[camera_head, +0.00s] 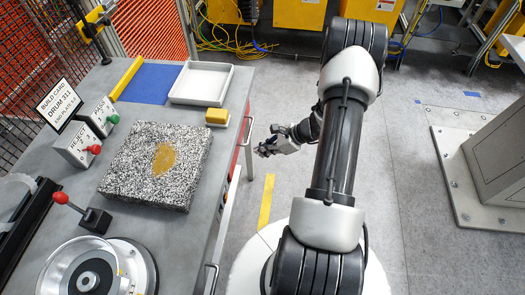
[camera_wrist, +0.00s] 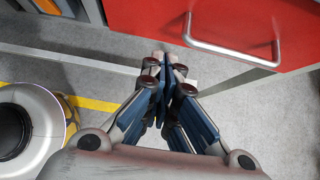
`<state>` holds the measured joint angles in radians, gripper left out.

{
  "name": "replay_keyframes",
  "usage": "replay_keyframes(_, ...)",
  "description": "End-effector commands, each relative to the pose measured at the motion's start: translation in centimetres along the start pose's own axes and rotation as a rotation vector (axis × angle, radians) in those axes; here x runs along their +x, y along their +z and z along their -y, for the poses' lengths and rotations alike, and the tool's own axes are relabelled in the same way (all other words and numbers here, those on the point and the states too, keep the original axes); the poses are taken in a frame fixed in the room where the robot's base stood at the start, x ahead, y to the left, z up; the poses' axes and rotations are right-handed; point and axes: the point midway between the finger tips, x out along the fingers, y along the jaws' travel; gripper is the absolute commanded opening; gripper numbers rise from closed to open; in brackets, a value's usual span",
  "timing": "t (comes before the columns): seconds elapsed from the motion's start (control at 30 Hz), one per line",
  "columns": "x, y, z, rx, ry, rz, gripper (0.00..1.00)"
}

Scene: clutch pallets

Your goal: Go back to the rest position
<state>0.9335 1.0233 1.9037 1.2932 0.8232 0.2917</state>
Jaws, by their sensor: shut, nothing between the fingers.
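My gripper (camera_head: 266,150) hangs beside the right edge of the grey workbench, over the floor, apart from the bench. In the wrist view my gripper (camera_wrist: 166,62) has its fingers together, with nothing between them. My arm reaches up from my base and folds back down on the far side, to the left. Most of the gripper is small in the head view.
The workbench (camera_head: 222,165) carries a speckled block (camera_head: 140,185), a white tray (camera_head: 201,84), a yellow block (camera_head: 217,117) and a round metal fixture (camera_head: 85,275). A red drawer (camera_wrist: 245,25) with a metal handle (camera_wrist: 235,50) is close to the gripper. Floor (camera_head: 400,200) right of my arm is clear.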

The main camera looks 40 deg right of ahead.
Motion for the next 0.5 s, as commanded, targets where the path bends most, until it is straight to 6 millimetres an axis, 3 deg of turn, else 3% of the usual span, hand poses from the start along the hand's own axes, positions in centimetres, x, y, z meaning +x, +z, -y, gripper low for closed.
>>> replay_keyframes(0.03, -1.6, 0.4, 0.0, 0.0, -0.001, 0.001, 0.0)
replay_keyframes(0.2, -4.7, 0.2, 0.0, 0.0, 0.0, -0.001, 0.0)
replay_keyframes(0.5, -6.7, 0.1, -0.1, 0.0, 0.003, -0.001, 0.0)
